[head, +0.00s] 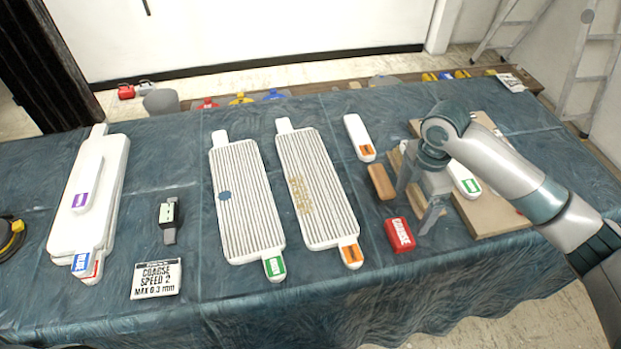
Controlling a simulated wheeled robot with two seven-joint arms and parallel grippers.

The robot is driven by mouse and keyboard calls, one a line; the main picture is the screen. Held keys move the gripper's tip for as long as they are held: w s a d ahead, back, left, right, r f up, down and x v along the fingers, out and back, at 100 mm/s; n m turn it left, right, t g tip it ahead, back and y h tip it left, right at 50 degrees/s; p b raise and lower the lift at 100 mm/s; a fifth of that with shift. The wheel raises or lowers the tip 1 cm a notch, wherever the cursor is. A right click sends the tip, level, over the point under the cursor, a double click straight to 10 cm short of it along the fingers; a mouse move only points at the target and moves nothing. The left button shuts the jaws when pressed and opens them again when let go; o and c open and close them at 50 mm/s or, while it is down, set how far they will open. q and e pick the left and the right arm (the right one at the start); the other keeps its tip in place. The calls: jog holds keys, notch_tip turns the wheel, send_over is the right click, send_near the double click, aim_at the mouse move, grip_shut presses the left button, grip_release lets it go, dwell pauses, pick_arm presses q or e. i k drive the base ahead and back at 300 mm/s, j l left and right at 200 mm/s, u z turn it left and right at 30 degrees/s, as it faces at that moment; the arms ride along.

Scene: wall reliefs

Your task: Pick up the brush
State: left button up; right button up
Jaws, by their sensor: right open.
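A small brown wooden-backed piece (381,182), which looks like the brush, lies on the blue cloth-covered table (330,300) right of the middle; I cannot make out its bristles. My right gripper (418,208) reaches in from the right and hangs just right of this piece, fingers pointing down. It is open, and I see nothing held between its fingers. The gripper hides part of the wooden pieces behind it. My left gripper is not in view.
A red block marked COARSE (398,235) sits close below the gripper. A tan board (500,215) with a white green-labelled piece (464,180) lies to the right. Two ribbed white panels (246,200) lie left. The front table strip is mostly clear.

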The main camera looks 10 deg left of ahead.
aim_at(383, 191)
jog(key=i+l+u, duration=0.1)
jog(key=l+u, duration=0.3)
jog(key=i+l+u, duration=0.1)
jog(key=l+u, duration=0.65)
jog(key=k+l+u, duration=0.1)
jog(key=l+u, duration=0.25)
jog(key=l, duration=0.2)
